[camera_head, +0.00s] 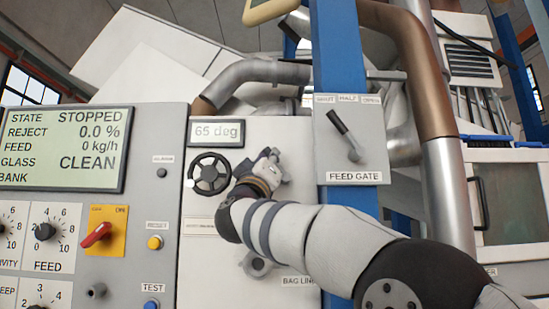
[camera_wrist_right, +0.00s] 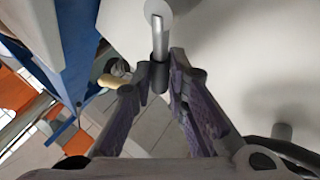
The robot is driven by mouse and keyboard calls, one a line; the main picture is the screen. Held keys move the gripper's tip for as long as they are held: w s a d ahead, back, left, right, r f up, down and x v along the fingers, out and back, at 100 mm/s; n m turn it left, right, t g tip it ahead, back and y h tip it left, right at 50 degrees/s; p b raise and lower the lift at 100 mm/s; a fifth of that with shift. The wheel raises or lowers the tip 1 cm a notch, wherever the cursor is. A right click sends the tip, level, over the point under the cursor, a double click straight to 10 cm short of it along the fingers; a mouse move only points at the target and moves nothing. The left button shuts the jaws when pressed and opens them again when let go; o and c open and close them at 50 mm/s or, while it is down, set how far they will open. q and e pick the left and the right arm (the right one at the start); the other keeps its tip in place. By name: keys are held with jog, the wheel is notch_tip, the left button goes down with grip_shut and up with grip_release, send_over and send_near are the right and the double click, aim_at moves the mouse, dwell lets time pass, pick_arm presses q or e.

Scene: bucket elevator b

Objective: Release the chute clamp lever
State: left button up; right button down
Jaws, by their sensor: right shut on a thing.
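In the wrist view, a silver lever (camera_wrist_right: 159,38) with a dark grip sleeve runs from a round pale boss down to my right gripper (camera_wrist_right: 160,80). The gripper's two fingers are shut on the dark grip end. In the head view, my right gripper (camera_head: 268,168) is against the light panel, right of the black handwheel and below the "65 deg" display. The lever is hidden there behind the gripper and arm. A label beside it is partly covered and too small to read. My left gripper is not in view.
The feed gate lever (camera_head: 345,137) stands on a plate at the blue post, right of my gripper. A black handwheel (camera_head: 209,173) is close on the left. A round fitting (camera_head: 258,264) is below, partly behind my arm. The control panel (camera_head: 141,207) is further left.

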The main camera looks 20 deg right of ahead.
jog(key=shift+s+d+r, duration=0.1)
jog(key=shift+r, duration=0.1)
jog(key=c, duration=1.6)
grip_release()
jog(key=shift+o, duration=0.2)
jog(key=shift+f, duration=0.1)
jog(key=shift+f, duration=0.1)
jog(key=v, duration=1.1)
jog(key=shift+s+a+f, duration=0.2)
jog(key=shift+s+a, duration=0.05)
